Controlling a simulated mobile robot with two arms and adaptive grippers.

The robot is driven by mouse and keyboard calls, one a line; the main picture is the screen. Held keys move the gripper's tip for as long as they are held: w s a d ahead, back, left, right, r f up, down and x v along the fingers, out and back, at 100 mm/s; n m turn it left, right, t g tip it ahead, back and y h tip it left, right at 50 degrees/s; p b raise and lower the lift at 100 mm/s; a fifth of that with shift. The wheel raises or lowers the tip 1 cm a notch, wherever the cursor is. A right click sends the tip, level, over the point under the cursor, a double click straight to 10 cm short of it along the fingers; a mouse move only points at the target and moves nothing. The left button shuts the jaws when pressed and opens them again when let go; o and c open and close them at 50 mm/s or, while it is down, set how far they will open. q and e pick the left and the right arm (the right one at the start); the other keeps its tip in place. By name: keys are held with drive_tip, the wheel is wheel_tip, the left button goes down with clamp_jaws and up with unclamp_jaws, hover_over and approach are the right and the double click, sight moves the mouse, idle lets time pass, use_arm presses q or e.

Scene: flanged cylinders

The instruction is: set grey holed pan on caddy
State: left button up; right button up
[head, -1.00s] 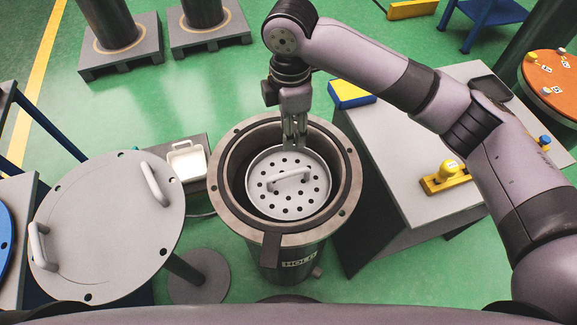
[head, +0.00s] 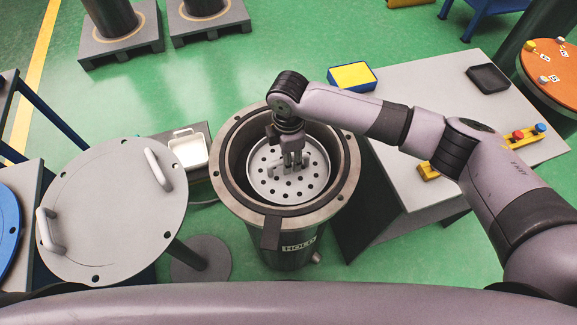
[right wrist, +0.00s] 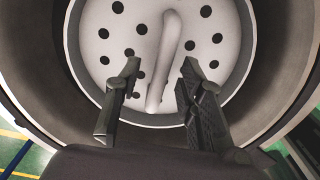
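The grey holed pan (head: 311,186) sits inside the open flanged cylinder (head: 344,190); it also shows in the right wrist view (right wrist: 90,47), with its bar handle (right wrist: 166,62) standing up across the middle. My right gripper (head: 292,160) is down in the cylinder's mouth, over the pan. In the right wrist view its two fingers (right wrist: 160,66) are apart, one on each side of the handle, with gaps showing. A small white tray (head: 189,150) stands left of the cylinder; I cannot tell whether it is the caddy. My left gripper is out of view.
A grey round lid (head: 112,215) with two handles lies at the left. A grey table (head: 400,165) at the right bears a yellow-and-blue box (head: 352,76) and a black tray (head: 488,78). Green floor (head: 240,70) is clear behind the cylinder.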

drive_tip(key=shift+f, duration=0.8)
drive_tip(key=shift+f, duration=0.2)
clamp_jaws()
idle(0.4)
idle(0.5)
